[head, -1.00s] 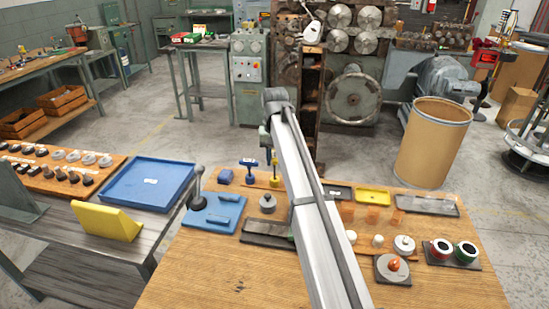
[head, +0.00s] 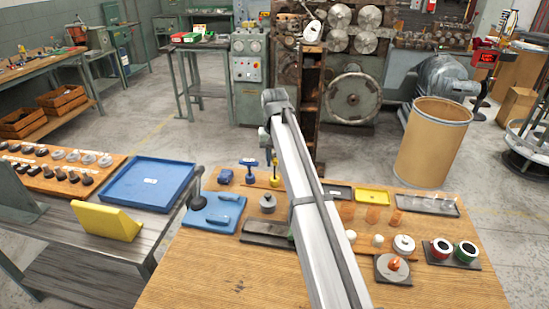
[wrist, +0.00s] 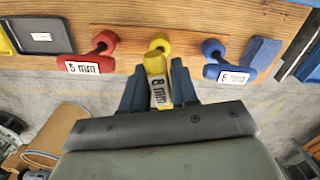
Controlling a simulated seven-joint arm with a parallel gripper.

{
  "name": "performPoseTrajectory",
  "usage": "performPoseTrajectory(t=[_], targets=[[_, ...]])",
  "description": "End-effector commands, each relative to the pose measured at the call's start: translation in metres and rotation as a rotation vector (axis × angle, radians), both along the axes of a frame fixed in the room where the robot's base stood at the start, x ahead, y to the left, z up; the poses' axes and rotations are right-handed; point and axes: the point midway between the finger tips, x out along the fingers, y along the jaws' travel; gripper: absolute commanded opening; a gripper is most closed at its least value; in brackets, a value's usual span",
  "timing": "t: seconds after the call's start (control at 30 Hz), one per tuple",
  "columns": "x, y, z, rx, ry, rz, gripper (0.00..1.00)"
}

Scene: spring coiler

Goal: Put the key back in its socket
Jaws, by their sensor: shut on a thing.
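My gripper (wrist: 158,84) is shut on the yellow key, with one dark blue finger on each side of its bar. The yellow key (wrist: 156,66) carries an "8 mm" label and its round end is at the wooden board. I cannot tell if it is seated in a socket. In the head view the yellow key (head: 275,172) shows just left of my arm, which hides most of the gripper. A red key (wrist: 91,55) labelled "5 mm" is on the left in the wrist view. A blue key (wrist: 228,62) with a label is on the right; it also shows in the head view (head: 249,167).
A blue block (wrist: 263,53) lies beside the blue key. A black tray (wrist: 42,36) is left of the red key. The wooden bench (head: 215,275) is bare at the front left. A blue plate with a lever (head: 212,212) stands at its left.

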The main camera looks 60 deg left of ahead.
Motion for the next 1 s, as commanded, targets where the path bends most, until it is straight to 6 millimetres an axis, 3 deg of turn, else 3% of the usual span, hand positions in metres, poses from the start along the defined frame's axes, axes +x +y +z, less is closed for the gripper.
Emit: performPoseTrajectory(t=[1.0], targets=[[0.0000, 0.0000, -0.0091, 0.000, 0.000, 0.000, 0.04]])
